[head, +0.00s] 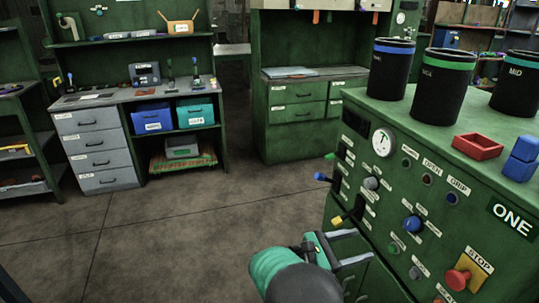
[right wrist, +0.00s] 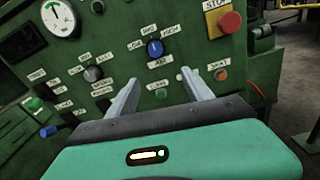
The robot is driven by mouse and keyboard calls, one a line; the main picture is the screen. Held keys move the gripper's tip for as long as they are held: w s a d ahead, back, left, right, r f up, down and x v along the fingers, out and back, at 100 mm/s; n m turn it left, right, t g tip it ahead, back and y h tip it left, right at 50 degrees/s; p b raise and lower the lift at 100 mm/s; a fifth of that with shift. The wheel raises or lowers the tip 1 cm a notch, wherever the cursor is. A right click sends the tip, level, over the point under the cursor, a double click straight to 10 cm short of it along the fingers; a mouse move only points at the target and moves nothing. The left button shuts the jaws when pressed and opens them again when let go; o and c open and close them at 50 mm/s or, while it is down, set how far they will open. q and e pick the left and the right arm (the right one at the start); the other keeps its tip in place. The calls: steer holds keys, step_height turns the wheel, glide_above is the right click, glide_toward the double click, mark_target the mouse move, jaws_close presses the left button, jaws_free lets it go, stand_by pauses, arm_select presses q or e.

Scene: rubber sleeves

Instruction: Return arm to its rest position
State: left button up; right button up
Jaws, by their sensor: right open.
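My right gripper (head: 360,247) shows at the bottom centre of the head view, in front of the green control cabinet (head: 340,212). It is open, with nothing between its two grey fingers. In the right wrist view the open fingers (right wrist: 166,92) point at the panel, with a blue knob (right wrist: 155,48) beyond them. Whether a fingertip touches the panel I cannot tell. My left gripper is not in view.
Three black cylinders with coloured bands, one green-banded (head: 443,88), stand on the cabinet top beside a red tray (head: 478,147) and blue blocks (head: 521,160). A red stop button (head: 458,279) sits low on the panel. Open floor (head: 190,225) lies left of the cabinet.

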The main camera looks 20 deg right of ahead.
steer(key=s+f+m+g+y, duration=0.2)
steer(key=s+f+m+y, duration=0.1)
steer(key=s+f+y, duration=0.3)
steer(key=s+a+f+m+y, duration=0.8)
steer(key=s+a+f, duration=0.1)
steer(key=a, duration=0.1)
steer(key=a+m+t+y, duration=0.3)
steer(key=a+m+t, duration=0.1)
steer(key=a+m, duration=0.1)
step_height(320, 180, up, 18)
steer(key=m+p, duration=0.1)
steer(key=p, duration=1.6)
steer(key=shift+y, duration=0.3)
steer(key=shift+a+r, duration=0.1)
steer(key=shift+c, duration=0.2)
